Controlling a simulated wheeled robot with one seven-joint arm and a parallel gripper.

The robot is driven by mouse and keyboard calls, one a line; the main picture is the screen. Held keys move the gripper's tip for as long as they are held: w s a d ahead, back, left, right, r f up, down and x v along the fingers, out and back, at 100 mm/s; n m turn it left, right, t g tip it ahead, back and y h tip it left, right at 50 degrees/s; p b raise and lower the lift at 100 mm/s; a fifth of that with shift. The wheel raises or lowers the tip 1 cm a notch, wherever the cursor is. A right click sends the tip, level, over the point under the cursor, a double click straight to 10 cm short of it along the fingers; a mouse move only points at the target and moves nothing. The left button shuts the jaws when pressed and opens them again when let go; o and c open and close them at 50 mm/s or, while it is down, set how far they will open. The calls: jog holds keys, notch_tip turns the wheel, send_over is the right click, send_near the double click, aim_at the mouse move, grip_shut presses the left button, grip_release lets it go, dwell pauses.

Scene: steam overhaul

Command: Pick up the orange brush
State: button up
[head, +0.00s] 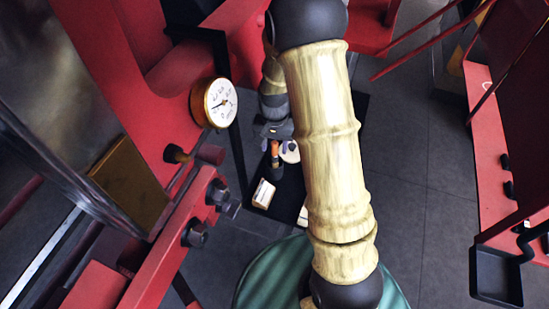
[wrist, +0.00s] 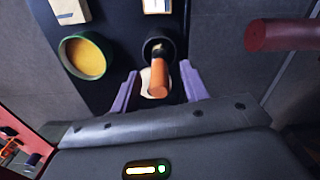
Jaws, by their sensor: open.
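The orange brush (wrist: 159,80) stands between the two purple fingers of my gripper (wrist: 155,92) in the wrist view, with a dark round part at its far end. The fingers are apart, one on each side of the brush, and I see no clear contact. In the head view the orange brush (head: 275,152) shows small below my gripper (head: 279,145), beside a pale round item. My arm hides part of the dark surface there.
A green-rimmed round container with yellow inside (wrist: 87,56) is left of the brush on the black surface (wrist: 112,65). A pale block (wrist: 69,11) lies beyond it. A red cylinder (wrist: 288,35) juts in at right. A white gauge (head: 219,103) and red machinery stand left.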

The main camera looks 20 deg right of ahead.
jog(key=shift+f, duration=0.55)
grip_shut()
